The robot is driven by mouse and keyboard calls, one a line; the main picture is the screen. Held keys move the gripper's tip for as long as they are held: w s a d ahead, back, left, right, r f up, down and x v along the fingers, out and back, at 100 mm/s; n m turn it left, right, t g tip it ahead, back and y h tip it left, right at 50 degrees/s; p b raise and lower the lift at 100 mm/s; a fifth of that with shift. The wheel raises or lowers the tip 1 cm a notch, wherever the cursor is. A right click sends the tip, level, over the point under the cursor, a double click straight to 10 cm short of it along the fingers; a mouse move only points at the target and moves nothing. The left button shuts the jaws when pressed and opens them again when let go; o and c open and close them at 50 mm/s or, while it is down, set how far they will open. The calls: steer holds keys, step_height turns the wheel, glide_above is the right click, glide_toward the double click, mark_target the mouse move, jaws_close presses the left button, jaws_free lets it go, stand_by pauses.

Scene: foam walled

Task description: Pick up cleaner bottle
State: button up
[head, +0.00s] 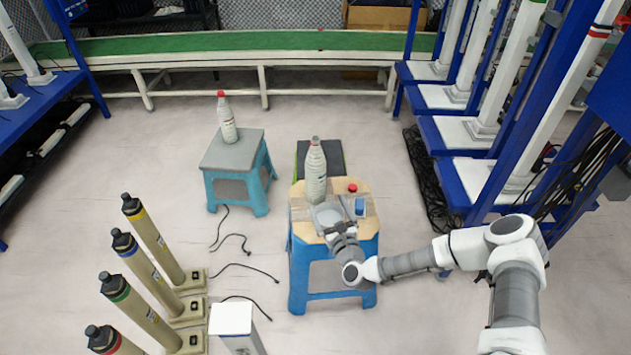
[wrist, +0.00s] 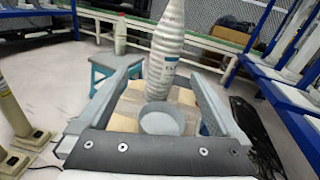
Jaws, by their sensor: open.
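My gripper (head: 335,222) is over the front of that stool. In the wrist view my gripper (wrist: 168,78) is open and empty, its fingers reaching toward either side of the bottle's lower part. A second bottle with a red cap (head: 227,120) stands on the far grey-topped stool (head: 225,150). I cannot read either label.
A round grey dish (wrist: 162,121) sits before the near bottle, between my fingers. A red-topped item (head: 352,188) and a blue item (head: 360,207) are at the bottle's right. Several tan cylinders (head: 150,240) stand at left; a blue rack (head: 470,150) stands at right.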

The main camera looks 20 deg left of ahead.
mark_target(317, 176)
steer(key=shift+m+t+h, duration=0.3)
steer(key=shift+m+t, duration=0.1)
steer(key=shift+m, duration=0.5)
steer(key=b+x, duration=0.1)
steer(key=x, duration=0.3)
steer(key=f+b+x, duration=0.1)
steer(key=x, duration=0.3)
steer(key=b+x, duration=0.1)
steer(key=x, duration=0.3)
steer(key=shift+d+f, duration=0.1)
steer(key=shift+f, duration=0.05)
steer(key=shift+b+x, duration=1)
steer(key=shift+x, duration=1.6)
steer(key=shift+w+d, duration=0.1)
steer(key=shift+d, duration=0.15)
steer(key=c, duration=1.5)
steer(key=shift+r, duration=0.25)
